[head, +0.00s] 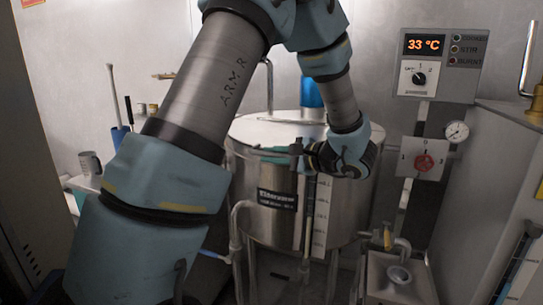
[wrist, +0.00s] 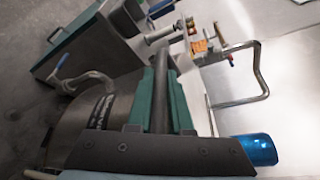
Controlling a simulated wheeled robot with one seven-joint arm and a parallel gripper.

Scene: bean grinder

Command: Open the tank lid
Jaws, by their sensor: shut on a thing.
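The steel tank (head: 270,215) stands in the middle of the head view, with a dark label plate on its front. Its round metal lid (head: 265,131) lies flat on top and looks closed. My gripper (head: 297,154) is at the front rim of the lid. In the wrist view its green finger pads (wrist: 163,100) are shut on a dark bar-shaped handle (wrist: 162,62). My wrist and arm hide part of the lid and rim. Part of the tank's side also shows in the wrist view (wrist: 70,133).
A control box (head: 438,64) reading 33 °C and a red valve knob (head: 424,162) are on the wall at right. A blue cylinder (head: 311,92) is behind the lid. A metal cabinet (head: 505,170) bounds the right. Pipes and a tap (head: 388,238) are at lower right.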

